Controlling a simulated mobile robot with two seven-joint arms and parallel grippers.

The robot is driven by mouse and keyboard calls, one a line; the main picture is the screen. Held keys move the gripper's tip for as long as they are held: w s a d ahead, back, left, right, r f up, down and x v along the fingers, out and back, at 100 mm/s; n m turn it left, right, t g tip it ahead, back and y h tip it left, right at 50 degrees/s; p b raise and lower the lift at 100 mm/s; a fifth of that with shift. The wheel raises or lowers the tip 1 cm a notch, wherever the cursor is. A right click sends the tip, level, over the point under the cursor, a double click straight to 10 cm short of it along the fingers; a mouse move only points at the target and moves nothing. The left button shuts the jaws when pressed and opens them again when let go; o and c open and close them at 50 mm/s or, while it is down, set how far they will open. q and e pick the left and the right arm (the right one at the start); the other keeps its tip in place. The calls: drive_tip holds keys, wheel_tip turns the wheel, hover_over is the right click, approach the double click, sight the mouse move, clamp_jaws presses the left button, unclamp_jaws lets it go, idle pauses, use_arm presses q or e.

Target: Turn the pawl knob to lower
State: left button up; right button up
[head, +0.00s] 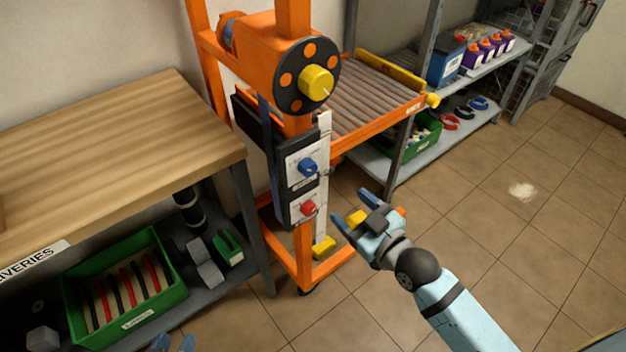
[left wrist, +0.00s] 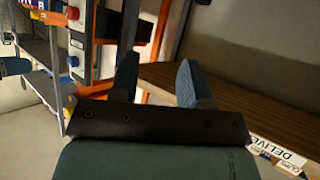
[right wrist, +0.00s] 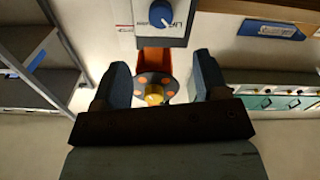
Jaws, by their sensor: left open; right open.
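An orange lifter stands in the middle of the head view. Its white control panel carries a blue knob (head: 308,168) above a red knob (head: 308,208). The blue knob also shows in the right wrist view (right wrist: 161,17), beside lettering that seems to read "LIFT", its white mark pointing obliquely. I cannot tell from a label which one is the pawl knob. My right gripper (head: 352,208) is open and empty, to the right of the panel and apart from both knobs. My left gripper (left wrist: 160,72) is open and empty; only its fingertips show at the head view's bottom edge.
A black disc (head: 291,99) with a yellow hub (head: 316,82) sits above the panel. A wooden bench (head: 110,150) stands at left, with a green crate (head: 172,300) beneath. A roller platform (head: 370,100) and shelves lie behind.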

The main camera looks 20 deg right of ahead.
sight(312, 172)
use_arm(q)
drive_tip(key=shift+d+b, duration=0.15)
drive_tip(key=shift+b, duration=0.7)
use_arm(e)
drive_tip(key=x, duration=1.2)
drive_tip(key=shift+w+a, duration=0.15)
drive_tip(key=shift+w, duration=0.2)
drive_tip(key=shift+c, duration=0.5)
drive_tip(key=c, duration=0.8)
use_arm(q)
drive_tip(key=shift+w+r, duration=0.1)
